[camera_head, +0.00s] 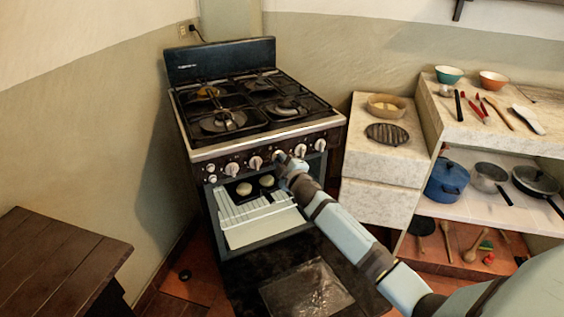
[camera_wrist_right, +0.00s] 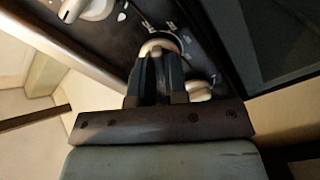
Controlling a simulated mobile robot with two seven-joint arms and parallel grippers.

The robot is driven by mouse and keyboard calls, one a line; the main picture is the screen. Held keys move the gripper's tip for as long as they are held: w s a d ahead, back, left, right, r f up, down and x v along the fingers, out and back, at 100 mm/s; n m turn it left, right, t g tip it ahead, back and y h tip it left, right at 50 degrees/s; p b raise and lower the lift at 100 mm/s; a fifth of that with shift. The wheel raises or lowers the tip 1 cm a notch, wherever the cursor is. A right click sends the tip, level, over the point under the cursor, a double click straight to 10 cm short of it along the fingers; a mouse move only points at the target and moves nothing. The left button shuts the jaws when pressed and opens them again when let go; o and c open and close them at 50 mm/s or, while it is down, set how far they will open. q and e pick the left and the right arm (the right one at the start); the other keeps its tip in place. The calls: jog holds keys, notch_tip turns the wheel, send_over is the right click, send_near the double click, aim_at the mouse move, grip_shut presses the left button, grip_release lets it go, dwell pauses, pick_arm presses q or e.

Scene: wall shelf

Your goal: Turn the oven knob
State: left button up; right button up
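The stove (camera_head: 262,142) stands against the back wall with a row of white knobs on its dark front panel. My right gripper (camera_head: 284,164) is at the front panel, at one of the middle knobs (camera_head: 278,156). In the right wrist view the two dark fingers of the gripper (camera_wrist_right: 157,65) are close together with their tips at a round pale knob (camera_wrist_right: 158,46). They appear shut on it, though they partly hide it. Another knob (camera_wrist_right: 88,8) shows at upper left. My left gripper is not in view.
The oven door (camera_head: 305,288) hangs open below, with a rack (camera_head: 262,228) and two pale round items on a dark tray (camera_head: 243,198) inside. A stone counter (camera_head: 388,150) and a shelf with pans (camera_head: 490,177) stand at right. A wooden table (camera_head: 60,260) is at lower left.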

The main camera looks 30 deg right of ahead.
jog(key=o, duration=0.3)
jog(key=shift+o, duration=0.2)
jog(key=s+a+p, duration=0.1)
jog(key=s+a, duration=0.1)
jog(key=s, duration=1.1)
jog(key=shift+s, duration=0.35)
grip_shut()
dwell(1.0)
